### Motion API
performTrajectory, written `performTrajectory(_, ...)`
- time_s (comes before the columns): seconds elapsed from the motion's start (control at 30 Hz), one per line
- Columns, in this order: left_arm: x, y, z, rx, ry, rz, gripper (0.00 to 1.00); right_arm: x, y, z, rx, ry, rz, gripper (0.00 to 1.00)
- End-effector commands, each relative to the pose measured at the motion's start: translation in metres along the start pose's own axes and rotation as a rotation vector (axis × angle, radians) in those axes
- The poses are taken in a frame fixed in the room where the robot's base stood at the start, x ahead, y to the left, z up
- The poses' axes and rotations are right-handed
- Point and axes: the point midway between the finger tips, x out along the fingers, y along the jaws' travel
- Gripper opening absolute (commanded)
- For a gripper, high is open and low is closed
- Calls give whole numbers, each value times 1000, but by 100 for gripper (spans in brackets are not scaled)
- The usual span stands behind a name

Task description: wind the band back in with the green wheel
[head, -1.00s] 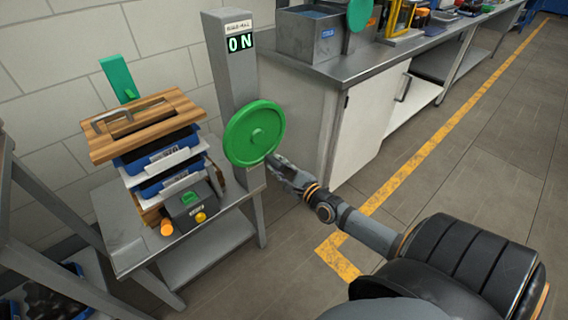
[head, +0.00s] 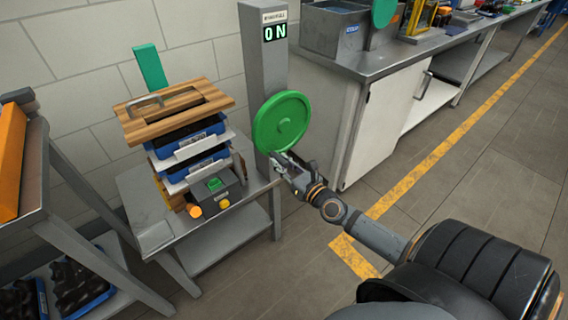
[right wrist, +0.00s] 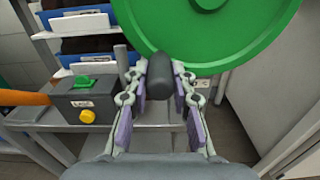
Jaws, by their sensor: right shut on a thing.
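The green wheel (head: 282,121) is a flat disc on the front of a grey post (head: 264,60). A lit display (head: 275,33) on the post shows "0 N". My right gripper (head: 281,160) is at the wheel's lower edge. In the right wrist view, the green wheel (right wrist: 215,35) fills the top, and a dark round-ended handle (right wrist: 161,88) stands out from it. My right gripper (right wrist: 162,75) is shut on this handle, one finger on each side. I cannot make out a band in either view. My left gripper is out of view.
A grey table (head: 150,232) left of the post holds stacked blue trays, a wooden board (head: 175,110) on top and a small box with a green button (head: 215,184). A cabinet bench (head: 365,125) stands at right. The floor between is open.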

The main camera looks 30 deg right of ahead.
Motion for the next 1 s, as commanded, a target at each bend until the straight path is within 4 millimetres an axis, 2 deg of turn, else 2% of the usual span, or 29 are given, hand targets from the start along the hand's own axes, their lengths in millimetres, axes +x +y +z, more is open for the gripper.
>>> performTrajectory(0.13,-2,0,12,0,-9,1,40,0,8,6,94,4,2,0)
performTrajectory(0.5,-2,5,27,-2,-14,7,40,0,16,12,215,2,1,0)
performTrajectory(0.97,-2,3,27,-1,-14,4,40,0,16,13,226,1,0,0)
performTrajectory(1.0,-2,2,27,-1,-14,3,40,0,16,13,226,1,0,25)
